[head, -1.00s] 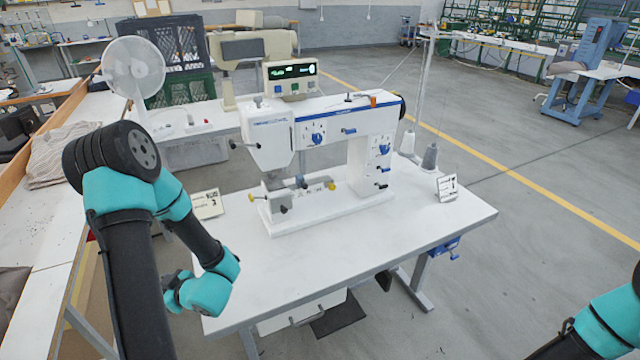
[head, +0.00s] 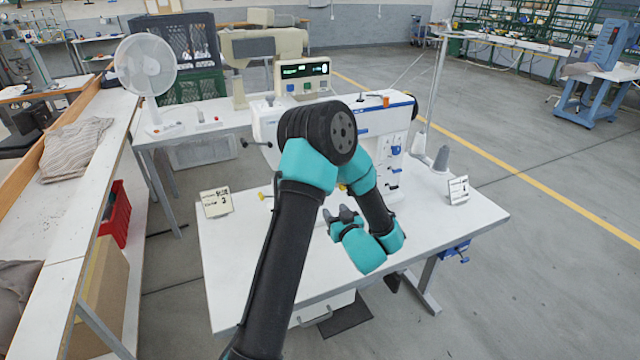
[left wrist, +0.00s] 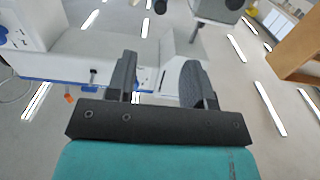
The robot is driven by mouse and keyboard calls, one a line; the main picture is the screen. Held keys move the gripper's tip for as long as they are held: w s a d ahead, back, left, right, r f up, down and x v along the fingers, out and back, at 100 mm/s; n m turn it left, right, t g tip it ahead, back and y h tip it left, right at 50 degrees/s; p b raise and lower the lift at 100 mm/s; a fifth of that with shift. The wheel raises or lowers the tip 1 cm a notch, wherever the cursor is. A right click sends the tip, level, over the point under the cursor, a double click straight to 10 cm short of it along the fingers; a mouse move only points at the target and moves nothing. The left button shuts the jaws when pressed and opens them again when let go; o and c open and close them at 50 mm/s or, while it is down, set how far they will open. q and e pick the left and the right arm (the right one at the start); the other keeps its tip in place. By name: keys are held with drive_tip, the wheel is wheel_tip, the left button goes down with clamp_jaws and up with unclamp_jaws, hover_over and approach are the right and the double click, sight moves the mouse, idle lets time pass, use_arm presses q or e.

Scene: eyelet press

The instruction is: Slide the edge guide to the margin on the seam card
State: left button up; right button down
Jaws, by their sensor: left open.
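The white sewing machine (head: 385,135) stands on the white table, its needle area and most of its bed hidden behind my left arm. I cannot make out the edge guide; a yellow knob (head: 263,196) shows left of my arm. A small printed card (head: 216,202) stands at the table's left edge and another card (head: 459,190) at the right; I cannot tell which is the seam card. My left gripper (head: 340,215) is open in front of the machine. In the left wrist view, its fingers (left wrist: 159,62) are apart with nothing between them, and white machine parts lie beyond.
A grey thread cone (head: 441,158) and a tall thread stand (head: 432,100) are at the table's right rear. A second bench with a fan (head: 146,66) and a control box (head: 302,75) stands behind. The table's front left is clear.

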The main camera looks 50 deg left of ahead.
use_arm(q)
drive_tip(key=shift+a, duration=0.15)
drive_tip(key=x, duration=1.7)
drive_tip(key=shift+w+f, duration=0.1)
drive_tip(key=shift+c, duration=0.5)
clamp_jaws()
